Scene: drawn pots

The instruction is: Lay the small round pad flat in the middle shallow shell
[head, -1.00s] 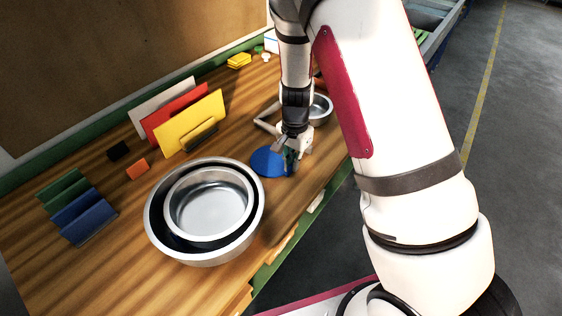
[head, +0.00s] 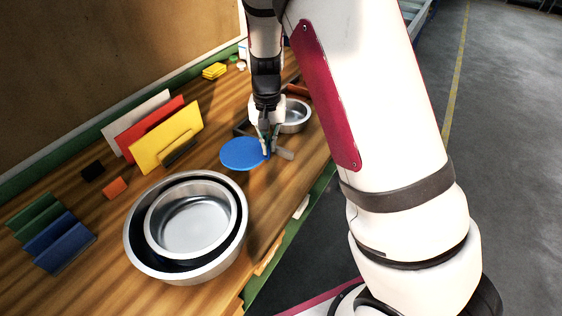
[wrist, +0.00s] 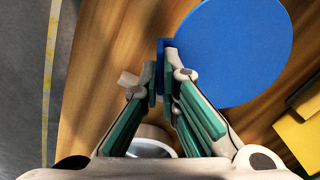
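The blue round pad (head: 240,153) is at the tip of my gripper (head: 267,150), beside the far right of the nested bowls. In the wrist view, a blue upright tab at the edge of the pad (wrist: 235,50) is between the fingertips of my gripper (wrist: 163,80), which look closed on it. The pad looks roughly level and seems to be above the table. A medium shallow silver shell (head: 190,224) sits inside a larger silver bowl (head: 135,252), with a dark gap between. Both are empty in the middle. A small silver bowl (head: 296,117) stands behind my gripper.
Yellow (head: 165,138), red (head: 150,127) and pale upright panels stand left of the pad. Orange (head: 115,187) and black (head: 92,171) blocks, and green and blue racks (head: 65,245), lie farther left. The table's green front edge is close to the large bowl.

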